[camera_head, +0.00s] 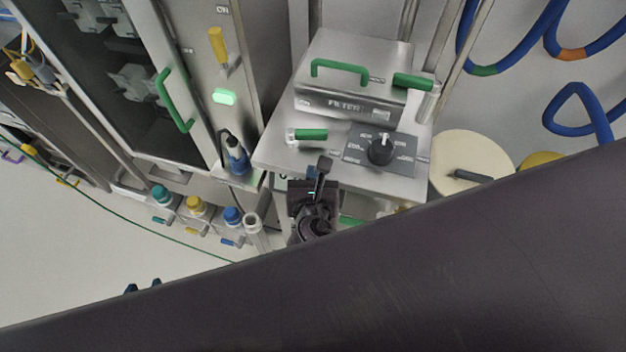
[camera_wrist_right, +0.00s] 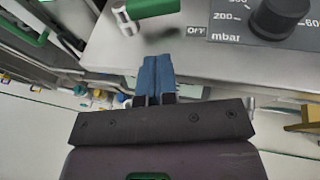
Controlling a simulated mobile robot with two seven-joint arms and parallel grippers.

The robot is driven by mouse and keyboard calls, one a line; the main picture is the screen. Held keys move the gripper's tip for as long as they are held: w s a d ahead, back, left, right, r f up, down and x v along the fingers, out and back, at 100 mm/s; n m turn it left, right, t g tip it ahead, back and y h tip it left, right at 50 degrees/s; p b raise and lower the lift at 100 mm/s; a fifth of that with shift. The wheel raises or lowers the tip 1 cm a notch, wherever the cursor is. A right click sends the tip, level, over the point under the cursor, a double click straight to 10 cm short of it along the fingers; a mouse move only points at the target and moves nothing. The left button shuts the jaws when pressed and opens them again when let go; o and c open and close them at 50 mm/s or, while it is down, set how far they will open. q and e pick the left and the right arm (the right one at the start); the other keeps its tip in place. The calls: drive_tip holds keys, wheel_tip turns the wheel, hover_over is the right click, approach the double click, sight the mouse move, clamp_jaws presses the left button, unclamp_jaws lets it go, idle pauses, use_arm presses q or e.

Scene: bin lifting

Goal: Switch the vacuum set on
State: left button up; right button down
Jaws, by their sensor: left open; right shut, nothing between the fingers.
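The vacuum set is a steel unit (camera_head: 270,154) with a black pressure dial (camera_head: 380,150) on a grey panel; the dial (camera_wrist_right: 278,15) also shows in the right wrist view, with an OFF mark and mbar scale. A green-handled valve (camera_head: 310,134) sits left of the dial. My right gripper (camera_head: 311,173) is at the unit's front edge, below the green valve. In the right wrist view its blue fingers (camera_wrist_right: 156,62) are shut with nothing between them.
A filter box (camera_head: 350,85) with a green handle stands on the unit. Left is a glass-doored cabinet (camera_head: 110,80) with a yellow lever (camera_head: 217,44) and lit green button (camera_head: 224,97). Several coloured valves line its base. Blue hoses (camera_head: 490,62) hang at right. My dark arm covers the lower picture.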

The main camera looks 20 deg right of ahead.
sight(314, 139)
drive_tip(key=x, duration=0.5)
drive_tip(key=r+x, duration=0.1)
drive_tip(key=x, duration=0.2)
drive_tip(key=shift+w+d+f, duration=0.1)
drive_tip(key=shift+w+d, duration=0.1)
drive_tip(key=shift+w, duration=0.3)
use_arm(q)
drive_tip(key=shift+w+d+r, duration=0.2)
drive_tip(key=shift+w+r, duration=0.1)
drive_tip(key=shift+w, duration=0.2)
drive_tip(key=shift+s+f, duration=0.1)
drive_tip(key=shift+s, duration=0.1)
use_arm(e)
drive_tip(key=shift+w, duration=0.1)
